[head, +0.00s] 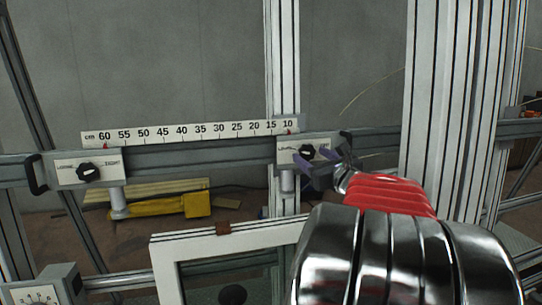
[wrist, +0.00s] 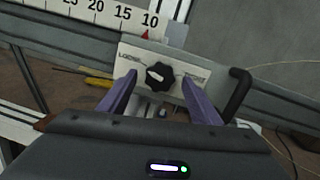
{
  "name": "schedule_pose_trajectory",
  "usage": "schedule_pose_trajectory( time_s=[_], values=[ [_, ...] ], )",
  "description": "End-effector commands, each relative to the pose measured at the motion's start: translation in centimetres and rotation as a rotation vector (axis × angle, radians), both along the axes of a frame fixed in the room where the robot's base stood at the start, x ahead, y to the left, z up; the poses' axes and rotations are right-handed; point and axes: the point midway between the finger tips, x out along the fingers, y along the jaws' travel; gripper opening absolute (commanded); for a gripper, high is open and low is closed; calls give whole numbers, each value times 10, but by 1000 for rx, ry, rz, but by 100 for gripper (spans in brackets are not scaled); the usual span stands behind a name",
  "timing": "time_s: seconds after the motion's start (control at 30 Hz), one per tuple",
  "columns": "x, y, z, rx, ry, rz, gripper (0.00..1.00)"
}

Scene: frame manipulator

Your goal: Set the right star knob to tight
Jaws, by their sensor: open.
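The right star knob (wrist: 160,76) is black and sits on a white plate (wrist: 136,52) marked at its left and right sides. In the wrist view my gripper (wrist: 160,88) is open, with one purple finger on each side below the knob. The fingertips reach about knob height and look apart from it. In the head view the right star knob (head: 306,152) shows just beside my gripper (head: 325,168), whose fingers partly cover the plate's right side.
A left star knob (head: 89,171) sits on a similar plate marked loose and tight. A centimetre scale (head: 190,133) runs along the rail above. A black handle (wrist: 238,92) sticks out right of the right plate. A white frame (head: 195,240) stands below.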

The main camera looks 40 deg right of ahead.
Motion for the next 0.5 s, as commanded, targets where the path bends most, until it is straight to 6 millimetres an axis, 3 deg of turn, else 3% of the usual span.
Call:
schedule_pose_trajectory(
  time_s=[0.2, 0.5],
  values=[
    [14, -6, 0, 0, 0, 1, 58],
    [14, -6, 0, 0, 0, 1, 56]
  ],
)
